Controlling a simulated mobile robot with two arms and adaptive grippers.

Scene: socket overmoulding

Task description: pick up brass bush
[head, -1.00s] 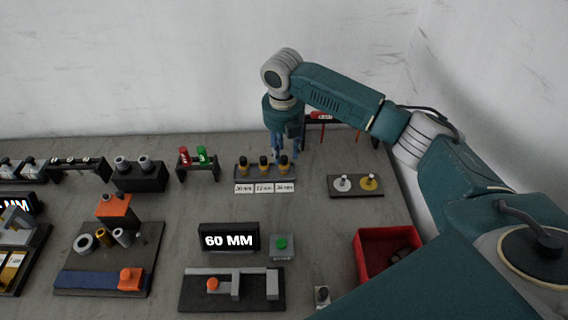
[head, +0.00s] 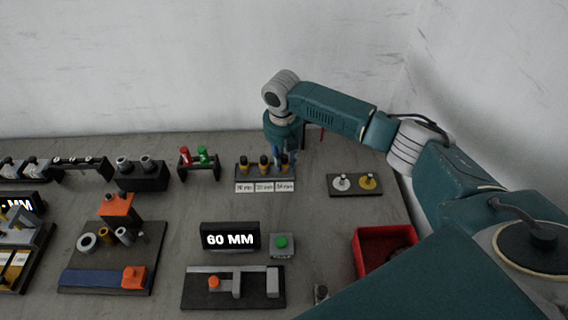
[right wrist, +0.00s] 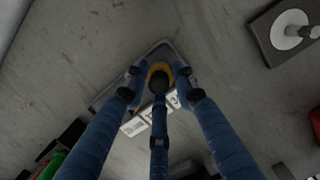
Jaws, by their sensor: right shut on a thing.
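Three brass-yellow bush pieces with dark tops stand in a row on a dark rack (head: 243,172) with size labels along its front. My right gripper (head: 283,160) points down over the right-end brass bush (right wrist: 160,70), above the label that seems to read 34 mm. In the right wrist view its three blue fingers (right wrist: 158,88) close around this piece, whose dark top hides part of the yellow body. The piece appears upright in the rack. The middle (head: 264,164) and left (head: 244,164) pieces stand free. My left gripper does not show.
A small dark board (head: 340,193) with two knobbed discs lies right of the rack; a red bin (head: 368,262) is nearer. A 60 MM display (head: 230,238) stands in front. A stand with red and green pieces (head: 203,157) is to the left.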

